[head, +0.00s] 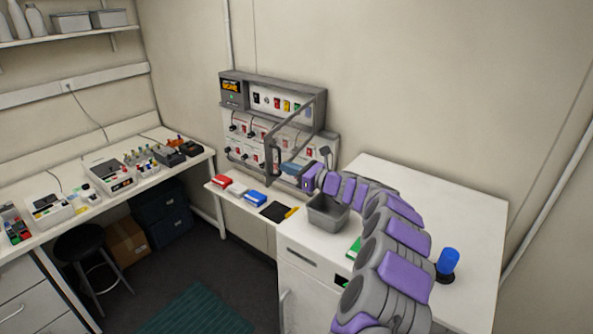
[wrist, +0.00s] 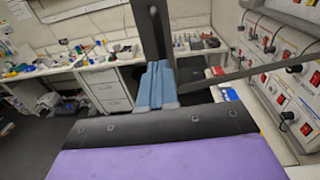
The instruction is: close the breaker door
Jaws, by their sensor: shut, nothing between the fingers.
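The breaker door (head: 296,116) is a grey open frame on the front of the breaker panel (head: 232,121). It stands swung out from the panel, hinged toward the panel's right side, with a dark handle (head: 277,157) near its free edge. My gripper (head: 290,169) is at the lower part of the door, close to the handle. In the wrist view my blue fingers (wrist: 157,84) are together and empty. A dark upright bar of the door (wrist: 151,30) rises just beyond them, and a thinner bar runs right. I cannot tell whether the fingers touch the door.
A white counter (head: 470,205) with a grey bin (head: 327,213) and a blue-topped item (head: 447,262) lies under and beside my arm. Red, white and blue boxes lie on the ledge below the panel. A bench (head: 45,178) with instruments stands left, with a stool (head: 85,245) before it.

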